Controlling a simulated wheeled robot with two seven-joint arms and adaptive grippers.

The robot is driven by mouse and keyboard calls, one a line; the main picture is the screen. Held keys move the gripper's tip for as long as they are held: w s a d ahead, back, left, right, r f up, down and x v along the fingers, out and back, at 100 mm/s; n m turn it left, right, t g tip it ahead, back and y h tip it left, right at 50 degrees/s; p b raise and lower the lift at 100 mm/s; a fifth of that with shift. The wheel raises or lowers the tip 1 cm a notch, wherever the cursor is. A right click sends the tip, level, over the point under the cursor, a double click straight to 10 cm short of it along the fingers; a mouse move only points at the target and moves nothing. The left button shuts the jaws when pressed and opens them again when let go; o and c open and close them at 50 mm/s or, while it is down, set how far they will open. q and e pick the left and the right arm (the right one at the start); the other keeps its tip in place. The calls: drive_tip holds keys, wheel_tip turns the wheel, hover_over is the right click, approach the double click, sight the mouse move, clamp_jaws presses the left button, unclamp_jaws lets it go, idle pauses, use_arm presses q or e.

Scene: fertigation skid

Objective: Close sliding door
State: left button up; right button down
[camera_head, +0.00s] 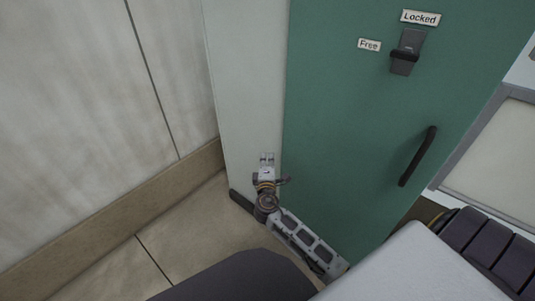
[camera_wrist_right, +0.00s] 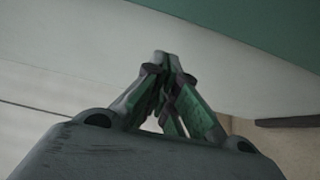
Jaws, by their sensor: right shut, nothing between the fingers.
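The green sliding door (camera_head: 350,130) fills the middle of the head view and also shows at the top right of the wrist view (camera_wrist_right: 270,25). It has a black bar handle (camera_head: 418,156) at its right side and a dark latch (camera_head: 406,52) near the top, between labels "Locked" (camera_head: 421,17) and "Free" (camera_head: 369,44). My right gripper (camera_head: 267,160) is shut and empty, in front of the pale panel (camera_head: 245,80) just left of the green door's left edge. Its closed fingers also show in the wrist view (camera_wrist_right: 165,62). I cannot tell whether they touch the panel. My left gripper is out of view.
A pale wall (camera_head: 90,110) with a tan skirting (camera_head: 120,215) runs along the left. Tan floor tiles (camera_head: 165,255) are clear at the lower left. A grey-framed panel (camera_head: 495,150) stands at the right. A dark strip (camera_head: 242,202) lies at the pale panel's foot.

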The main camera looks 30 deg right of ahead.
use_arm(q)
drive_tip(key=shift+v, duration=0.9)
use_arm(e)
drive_tip(key=v, duration=0.4)
drive_tip(key=shift+s+a, duration=0.2)
drive_tip(key=shift+s, duration=0.15)
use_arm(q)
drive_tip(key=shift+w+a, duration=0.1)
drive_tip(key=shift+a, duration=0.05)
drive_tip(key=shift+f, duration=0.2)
